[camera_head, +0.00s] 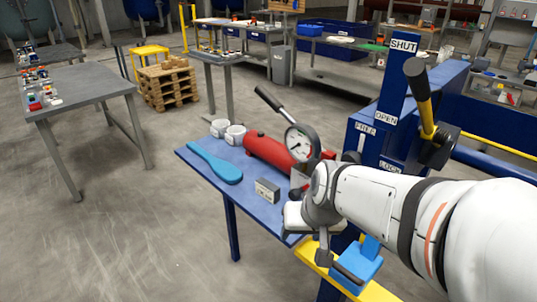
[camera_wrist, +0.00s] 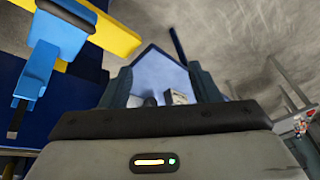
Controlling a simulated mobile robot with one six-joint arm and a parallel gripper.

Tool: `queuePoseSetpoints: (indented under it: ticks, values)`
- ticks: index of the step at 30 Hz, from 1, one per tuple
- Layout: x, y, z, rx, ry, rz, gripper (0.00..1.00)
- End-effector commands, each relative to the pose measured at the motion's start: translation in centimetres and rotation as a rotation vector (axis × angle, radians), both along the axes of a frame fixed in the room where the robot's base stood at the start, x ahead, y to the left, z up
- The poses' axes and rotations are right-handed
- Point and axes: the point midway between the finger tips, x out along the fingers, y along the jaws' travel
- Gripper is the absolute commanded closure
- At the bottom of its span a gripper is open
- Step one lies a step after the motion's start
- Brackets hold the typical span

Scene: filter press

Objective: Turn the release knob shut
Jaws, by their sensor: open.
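A red pump cylinder (camera_head: 268,150) lies on a blue table (camera_head: 205,166), with a round dial gauge (camera_head: 299,143) at its right end and a black-gripped lever (camera_head: 268,98) rising to the left. I cannot make out the release knob; my wrist covers part of the pump's near right end. My gripper (camera_wrist: 165,80) is open in the wrist view, its dark fingers apart. Between them show blue tabletop, a small dark shape (camera_wrist: 150,100) that I cannot identify, and a small grey box (camera_wrist: 177,97). I see nothing gripped. In the head view my gripper is mostly hidden at the table's right end.
A blue paddle (camera_head: 215,162), two white round items (camera_head: 235,134) and a grey block (camera_head: 267,190) lie on the table. A blue press frame with a black-and-yellow lever (camera_head: 425,100) and SHUT and OPEN labels stands right. A blue bracket (camera_head: 357,266) and yellow rail (camera_head: 318,262) are below.

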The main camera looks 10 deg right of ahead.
Motion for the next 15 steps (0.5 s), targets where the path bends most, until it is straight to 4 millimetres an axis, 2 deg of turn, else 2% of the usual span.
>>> queuePoseSetpoints:
  ticks: [3, 6, 9, 11, 15]
  values:
    - [5.8, 3.3, -0.8, 0.128, -0.122, -0.119, 0.44]
    - [10.4, 5.1, -1.5, 0.213, -0.235, -0.265, 0.44]
    - [13.9, 5.4, -3.0, 0.261, -0.322, -0.477, 0.44]
    - [16.1, 6.3, -3.3, 0.301, -0.415, -0.528, 0.44]
    - [18.7, 4.8, -5.6, 0.26, -0.58, -0.774, 0.44]
